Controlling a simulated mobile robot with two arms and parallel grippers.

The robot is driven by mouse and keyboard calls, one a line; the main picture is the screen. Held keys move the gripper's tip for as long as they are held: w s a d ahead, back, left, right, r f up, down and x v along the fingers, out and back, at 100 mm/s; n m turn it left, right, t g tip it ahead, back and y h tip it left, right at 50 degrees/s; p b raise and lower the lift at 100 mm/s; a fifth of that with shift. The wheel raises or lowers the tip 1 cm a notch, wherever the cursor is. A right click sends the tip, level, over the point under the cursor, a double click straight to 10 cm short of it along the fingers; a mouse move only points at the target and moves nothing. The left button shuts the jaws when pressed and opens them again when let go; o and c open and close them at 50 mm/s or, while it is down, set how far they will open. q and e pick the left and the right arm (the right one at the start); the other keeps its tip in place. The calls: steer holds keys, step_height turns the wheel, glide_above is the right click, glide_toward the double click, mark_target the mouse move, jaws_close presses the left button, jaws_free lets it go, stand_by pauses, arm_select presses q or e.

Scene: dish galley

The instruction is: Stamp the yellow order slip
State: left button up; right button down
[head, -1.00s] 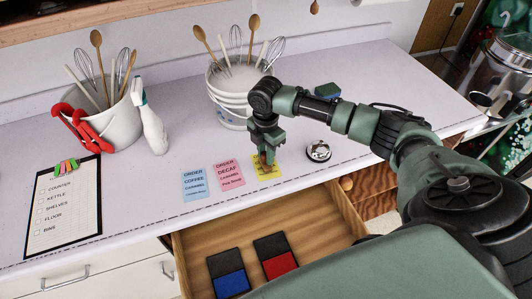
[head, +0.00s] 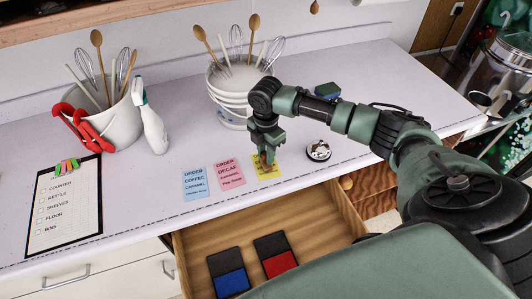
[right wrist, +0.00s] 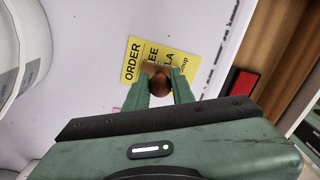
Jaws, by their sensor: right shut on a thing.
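The yellow order slip (head: 267,171) lies flat on the counter, at the right end of a row with a blue slip (head: 195,184) and a pink slip (head: 228,173). My right gripper (head: 266,154) points down over the yellow slip. In the right wrist view its fingers (right wrist: 171,88) are shut on a stamp with a round brown knob (right wrist: 160,82), which covers part of the slip's print. The stamp's underside is hidden, so I cannot tell whether it touches the paper. My left gripper is out of view.
An open drawer below holds a blue ink pad (head: 231,283) and a red ink pad (head: 279,264). A silver bell (head: 318,150) stands just right of the yellow slip. White tubs (head: 228,105) stand behind; a clipboard (head: 66,205) and spray bottle (head: 152,128) are left.

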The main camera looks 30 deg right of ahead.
steer(key=shift+r+p, duration=0.8)
steer(key=shift+p, duration=0.15)
step_height(320, 180, up, 3)
steer(key=p, duration=0.3)
steer(key=shift+r, duration=0.15)
steer(key=shift+r+p, duration=0.6)
steer(key=shift+r, duration=0.4)
